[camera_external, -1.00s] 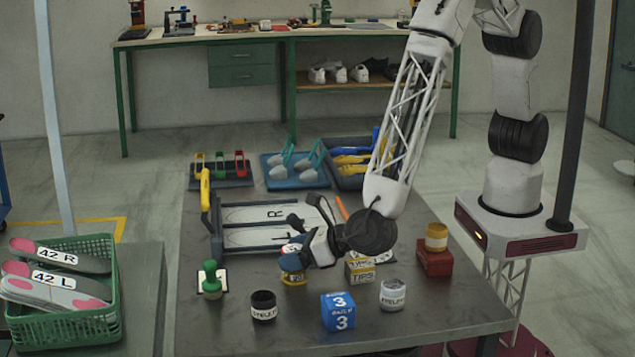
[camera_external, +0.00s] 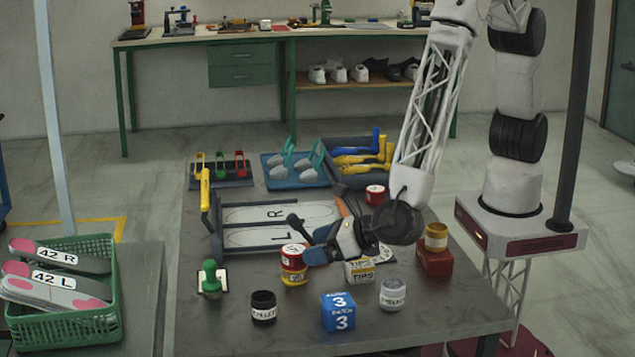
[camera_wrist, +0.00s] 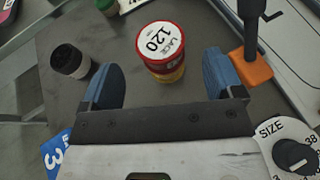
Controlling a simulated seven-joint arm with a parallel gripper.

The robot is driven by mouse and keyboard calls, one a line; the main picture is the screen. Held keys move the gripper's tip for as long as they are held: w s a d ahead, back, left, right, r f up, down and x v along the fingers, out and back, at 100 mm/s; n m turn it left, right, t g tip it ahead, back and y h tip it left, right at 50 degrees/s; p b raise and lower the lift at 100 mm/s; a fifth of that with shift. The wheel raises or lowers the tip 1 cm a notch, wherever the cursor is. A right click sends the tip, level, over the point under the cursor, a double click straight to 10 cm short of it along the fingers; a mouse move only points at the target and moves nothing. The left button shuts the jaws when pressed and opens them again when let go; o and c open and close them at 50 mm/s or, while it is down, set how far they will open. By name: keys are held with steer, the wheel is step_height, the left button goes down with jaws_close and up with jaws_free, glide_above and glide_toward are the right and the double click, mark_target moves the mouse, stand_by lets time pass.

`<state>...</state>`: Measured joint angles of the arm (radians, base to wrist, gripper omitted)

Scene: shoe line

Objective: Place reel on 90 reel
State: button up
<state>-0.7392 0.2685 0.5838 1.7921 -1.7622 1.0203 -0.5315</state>
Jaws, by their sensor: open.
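A red reel (camera_external: 293,256) with a white top sits upright on a yellow reel (camera_external: 294,278) near the middle of the table. In the wrist view the red reel's (camera_wrist: 158,40) top reads "LACE 120", and the yellow reel (camera_wrist: 172,76) shows only as a rim beneath it. The yellow reel's number is not readable. My gripper (camera_external: 312,246) is open, just right of the stack. In the wrist view its blue fingers (camera_wrist: 160,80) are apart and empty, with the stack ahead of the gap.
A second red reel (camera_external: 375,194) stands farther back. A TIPS box (camera_external: 360,271), a blue box (camera_external: 338,311), dark jar (camera_external: 263,306), white jar (camera_external: 393,294) and green stamp (camera_external: 211,280) surround the stack. The L/R board (camera_external: 265,236) lies behind. An orange block (camera_wrist: 257,72) shows near the right finger.

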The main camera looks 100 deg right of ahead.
steer(key=v, duration=0.6)
steer(key=shift+s+r, duration=0.1)
steer(key=shift+r, duration=0.1)
stand_by(0.7)
steer(key=s+d+r+m+g+h, duration=0.1)
steer(key=s+d+r+m+g, duration=0.15)
steer(key=d+r+m, duration=0.55)
steer(key=s+d+r+m+g+h, duration=0.1)
steer(key=s+d+r+m+g, duration=0.2)
steer(key=d, duration=0.9)
steer(key=s+d+r+m+g, duration=0.15)
steer(key=d+r+m, duration=0.25)
steer(key=d+r, duration=0.45)
steer(key=s+d+r+m+g+y, duration=0.1)
steer(key=s+d+r+m+y, duration=0.1)
steer(key=s+d+m, duration=0.3)
steer(key=s+d+r+m+g+y, duration=0.1)
steer(key=s+d+r+m+y, duration=0.2)
steer(key=s, duration=0.9)
steer(key=s+d+r+m+g+y, duration=0.1)
steer(key=s+d+r+m+y, duration=0.1)
steer(key=s+d+m, duration=0.6)
steer(key=shift+s+r+m, duration=0.3)
steer(key=shift+s, duration=0.35)
